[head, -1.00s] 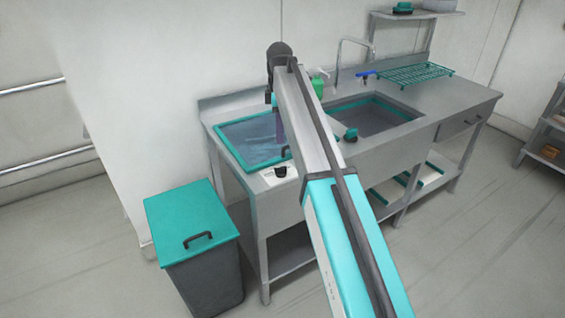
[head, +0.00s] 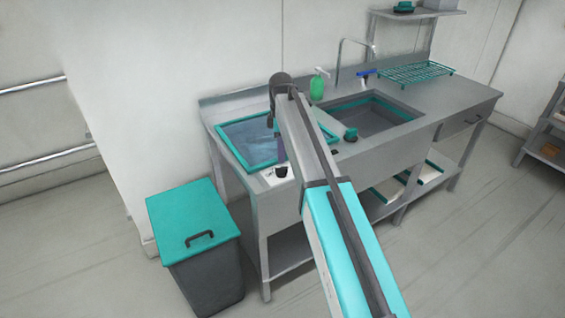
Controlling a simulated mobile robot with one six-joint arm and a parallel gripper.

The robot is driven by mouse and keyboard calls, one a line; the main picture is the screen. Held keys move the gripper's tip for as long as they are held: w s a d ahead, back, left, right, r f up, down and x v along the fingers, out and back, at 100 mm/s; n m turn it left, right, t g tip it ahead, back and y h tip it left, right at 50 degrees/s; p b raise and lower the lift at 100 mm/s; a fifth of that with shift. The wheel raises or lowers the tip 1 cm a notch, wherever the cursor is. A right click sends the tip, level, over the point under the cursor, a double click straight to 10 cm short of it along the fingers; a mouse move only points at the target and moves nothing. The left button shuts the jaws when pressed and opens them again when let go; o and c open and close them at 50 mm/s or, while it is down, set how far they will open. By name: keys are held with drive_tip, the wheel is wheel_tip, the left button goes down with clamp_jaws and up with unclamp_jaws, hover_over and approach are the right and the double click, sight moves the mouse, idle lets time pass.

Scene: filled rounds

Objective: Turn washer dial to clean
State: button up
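The washer is set in the left end of the steel counter, with a teal-framed blue glass lid (head: 236,143) that looks closed. Its small dark dial (head: 281,172) sits on a white panel (head: 268,179) at the front edge, just in front of the lid. Marks on the panel are too small to read. My gripper (head: 281,152) hangs down from my wrist, just above and behind the dial in the picture. My arm partly covers it. I cannot tell whether its fingers are open or touch the dial.
A sink basin (head: 375,121), a green soap bottle (head: 318,86), a tap (head: 350,55) and a teal rack (head: 415,73) are to the right. A teal-lidded bin (head: 192,218) stands at the front left. The floor at the front right is clear.

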sight(282, 167)
drive_tip(key=shift+f+p, duration=0.65)
drive_tip(key=shift+f, duration=2.25)
clamp_jaws()
